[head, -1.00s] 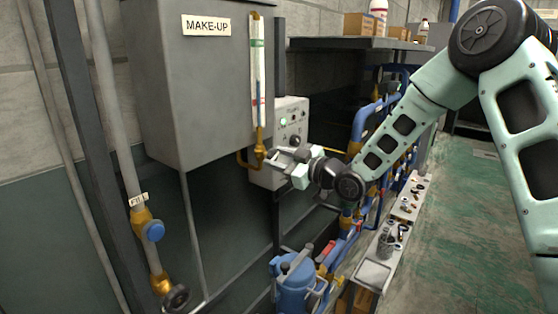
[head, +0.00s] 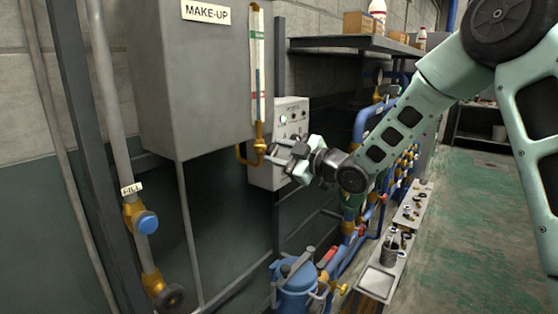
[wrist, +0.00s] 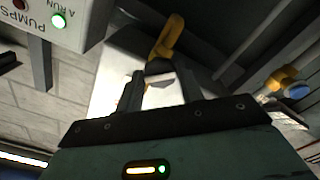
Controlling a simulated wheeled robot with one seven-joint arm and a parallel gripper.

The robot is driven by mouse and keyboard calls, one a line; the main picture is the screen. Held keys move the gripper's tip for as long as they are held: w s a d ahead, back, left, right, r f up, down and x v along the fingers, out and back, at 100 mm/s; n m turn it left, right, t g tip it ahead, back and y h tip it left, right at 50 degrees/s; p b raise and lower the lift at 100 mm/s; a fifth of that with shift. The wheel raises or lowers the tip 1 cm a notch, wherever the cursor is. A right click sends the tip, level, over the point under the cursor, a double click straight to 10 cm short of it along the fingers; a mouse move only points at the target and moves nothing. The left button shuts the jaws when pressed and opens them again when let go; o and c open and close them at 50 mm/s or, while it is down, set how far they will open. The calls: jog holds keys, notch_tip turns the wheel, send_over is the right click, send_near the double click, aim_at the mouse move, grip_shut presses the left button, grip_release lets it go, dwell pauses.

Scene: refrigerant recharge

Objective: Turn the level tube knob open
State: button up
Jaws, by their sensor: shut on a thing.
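The level tube (head: 257,65) is a clear upright tube with a coloured scale on the right face of the grey make-up tank (head: 190,90). A brass valve fitting (head: 260,146) and curved brass pipe sit at its foot. My gripper (head: 271,151) is at this fitting, shut on the level tube knob, which the fingers mostly hide. In the wrist view both dark fingers (wrist: 157,92) flank a small grey piece, with the brass pipe (wrist: 168,38) just beyond. The knob's angle cannot be told.
The pumps control box (head: 291,125), with a green light, is close behind my gripper. A fill pipe with a blue-capped valve (head: 147,223) stands at left. A blue canister (head: 296,286) is below. A shelf (head: 360,45) is behind; the floor at right is clear.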

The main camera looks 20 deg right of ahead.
jog(key=shift+d+f+n+b, duration=0.1)
jog(key=shift+f+n+b, duration=0.1)
jog(key=shift+n+b, duration=0.1)
jog(key=shift+f+n+b, duration=0.15)
jog(key=shift+n+b, duration=0.65)
jog(key=shift+b, duration=0.8)
jog(key=n+b, duration=0.2)
jog(key=b, duration=0.2)
jog(key=shift+n, duration=0.3)
jog(key=shift+n+b, duration=0.6)
jog(key=shift+b, duration=0.6)
jog(key=n+b, duration=0.2)
jog(key=b, duration=0.2)
jog(key=shift+n, duration=0.3)
jog(key=o, duration=0.7)
jog(key=shift+o, duration=1.3)
jog(key=shift+r, duration=0.3)
